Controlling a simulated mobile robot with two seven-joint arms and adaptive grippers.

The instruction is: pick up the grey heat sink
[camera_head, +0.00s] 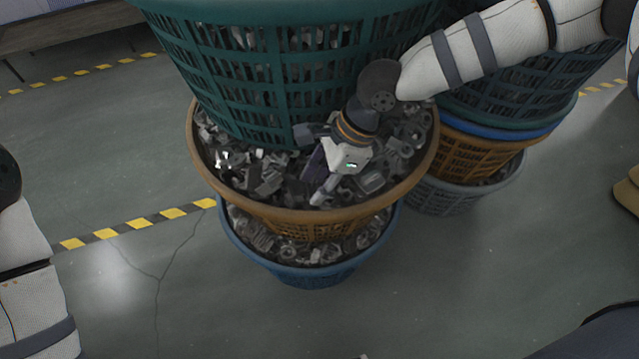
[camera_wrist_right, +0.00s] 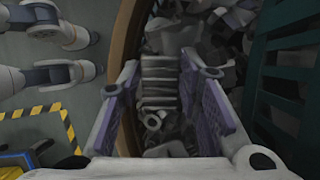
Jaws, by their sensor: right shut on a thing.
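My right gripper (camera_head: 322,180) reaches down into the orange-brown basket (camera_head: 285,216), which is full of grey metal parts. In the right wrist view its two fingers with purple pads (camera_wrist_right: 165,100) stand on either side of a grey finned block, the grey heat sink (camera_wrist_right: 160,72). The gripper is shut on the heat sink, with its fins running across between the pads. Loose parts lie close around and under it. In the head view I cannot pick out the heat sink among the parts and the gripper. My left gripper is not in view; only part of the left arm shows.
A green basket (camera_head: 225,75) stands above the back of the orange-brown one, close to my right gripper. A blue basket (camera_head: 312,277) with more parts is underneath. Another stack with an orange basket (camera_head: 480,160) stands at right. Floor at left is clear, with yellow-black tape (camera_head: 140,227).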

